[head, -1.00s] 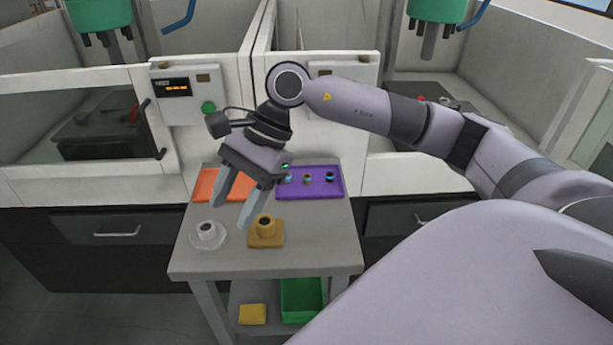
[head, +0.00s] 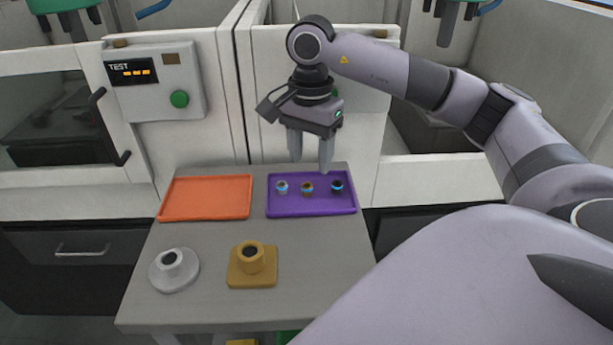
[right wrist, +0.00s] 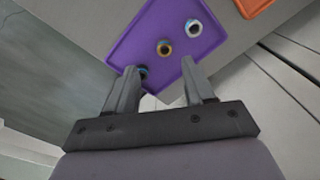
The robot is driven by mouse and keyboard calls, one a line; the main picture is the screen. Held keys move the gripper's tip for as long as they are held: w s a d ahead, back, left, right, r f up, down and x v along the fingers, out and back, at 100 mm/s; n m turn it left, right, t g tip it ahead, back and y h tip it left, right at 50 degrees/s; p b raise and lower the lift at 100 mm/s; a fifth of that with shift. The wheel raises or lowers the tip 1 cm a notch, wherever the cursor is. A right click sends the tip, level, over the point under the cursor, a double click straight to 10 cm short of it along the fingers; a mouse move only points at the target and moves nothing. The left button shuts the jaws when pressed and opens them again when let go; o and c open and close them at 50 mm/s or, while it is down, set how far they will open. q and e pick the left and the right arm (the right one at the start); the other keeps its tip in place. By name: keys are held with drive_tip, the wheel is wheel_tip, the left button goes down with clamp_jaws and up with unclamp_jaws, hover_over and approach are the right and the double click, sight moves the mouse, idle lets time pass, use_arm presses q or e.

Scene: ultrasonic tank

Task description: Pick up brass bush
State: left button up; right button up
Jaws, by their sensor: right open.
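The brass bush (head: 307,188), a small brass-brown ring with a blue band, stands in the middle of three bushes in the purple tray (head: 312,209). It also shows in the right wrist view (right wrist: 164,47), apart from the fingers. A silver bush (head: 282,187) is left of it and a dark bush (head: 337,186) is right of it. My right gripper (head: 310,163) is open and empty, pointing down above the back of the tray. In the right wrist view, one finger of this gripper (right wrist: 160,68) partly covers the dark bush (right wrist: 142,71). My left gripper is not in view.
An empty orange tray (head: 206,198) lies left of the purple tray. A round pale holder (head: 187,272) and a square brass-coloured holder (head: 264,274) stand at the front of the grey table (head: 211,297). A white cabinet wall with a control box (head: 150,88) rises behind.

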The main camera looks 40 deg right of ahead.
sight(307, 185)
drive_tip(key=f, duration=0.6)
drive_tip(key=shift+w+a+f, duration=0.1)
drive_tip(key=shift+w+f, duration=0.05)
drive_tip(key=shift+w, duration=0.15)
drive_tip(key=shift+c, duration=0.3)
clamp_jaws()
